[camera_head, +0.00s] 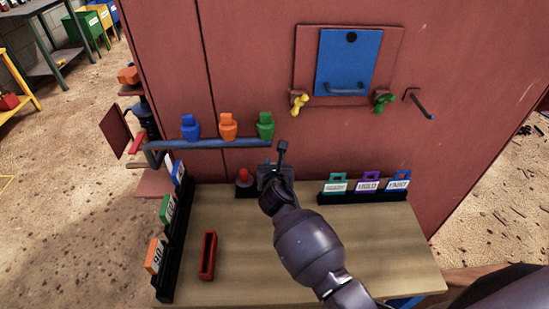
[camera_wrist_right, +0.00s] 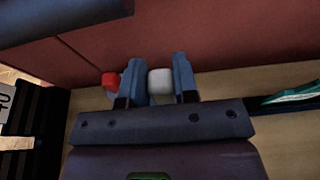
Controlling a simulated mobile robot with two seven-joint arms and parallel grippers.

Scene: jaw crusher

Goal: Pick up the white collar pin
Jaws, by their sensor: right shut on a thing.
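The white collar pin (camera_wrist_right: 160,86) shows in the right wrist view as a pale, rounded piece between the two fingers of my right gripper (camera_wrist_right: 158,80). The fingers are shut on it. In the head view my right gripper (camera_head: 276,172) is at the back edge of the table, against the red wall, and hides the white pin there. My left gripper is not in view.
A red knob (camera_head: 243,176) stands just left of my right gripper. Blue, orange and green pieces (camera_head: 228,126) sit along a pipe above. A label rack (camera_head: 350,198) is right, another (camera_head: 178,240) left. A red tray (camera_head: 208,256) lies on the table (camera_head: 240,270).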

